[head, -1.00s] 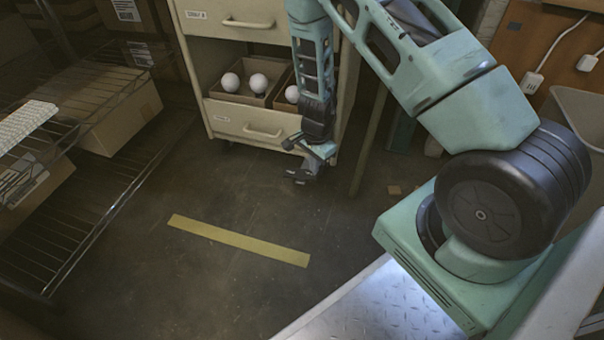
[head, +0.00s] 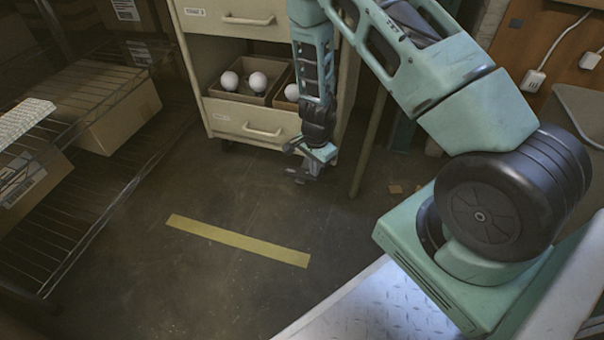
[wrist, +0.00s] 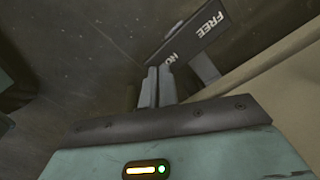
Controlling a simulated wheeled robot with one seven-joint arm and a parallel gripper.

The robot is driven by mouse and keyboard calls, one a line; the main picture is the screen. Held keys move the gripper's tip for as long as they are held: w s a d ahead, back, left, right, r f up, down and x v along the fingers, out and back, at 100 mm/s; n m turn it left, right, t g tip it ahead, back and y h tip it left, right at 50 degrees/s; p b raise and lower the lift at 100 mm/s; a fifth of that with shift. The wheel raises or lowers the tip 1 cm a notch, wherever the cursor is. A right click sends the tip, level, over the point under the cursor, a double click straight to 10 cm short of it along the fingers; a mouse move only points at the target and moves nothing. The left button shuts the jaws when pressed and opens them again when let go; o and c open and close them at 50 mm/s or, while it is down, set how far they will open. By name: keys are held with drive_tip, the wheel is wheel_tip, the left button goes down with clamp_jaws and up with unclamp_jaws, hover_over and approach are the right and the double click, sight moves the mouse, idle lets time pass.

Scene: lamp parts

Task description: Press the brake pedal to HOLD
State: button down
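The brake pedal (wrist: 203,33) is a dark plate with white lettering in the wrist view. FREE is readable on its upper right part. Only the start of the other word, HO, shows at its lower left end; the rest is hidden behind my fingers. My gripper (wrist: 160,86) has its two fingers close together, shut with nothing seen between them. The fingertips are at the HO end; I cannot tell whether they touch it. In the head view my gripper (head: 304,163) hangs low beside the front right of the drawer cabinet (head: 219,117). The pedal's lettering cannot be made out there.
The cabinet holds bins with white bulbs (head: 257,82) above a lower drawer (head: 262,129). A wire rack (head: 95,215) with cardboard boxes (head: 118,115) stands at left. The floor between them is clear, with a yellow tape strip (head: 238,240) on it.

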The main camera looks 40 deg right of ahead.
drive_tip(key=shift+a+f, duration=0.1)
drive_tip(key=shift+f, duration=0.3)
drive_tip(key=shift+r, duration=0.15)
wheel_tip(320, 180, up, 8)
drive_tip(key=p, duration=0.7)
drive_tip(key=shift+p, duration=0.3)
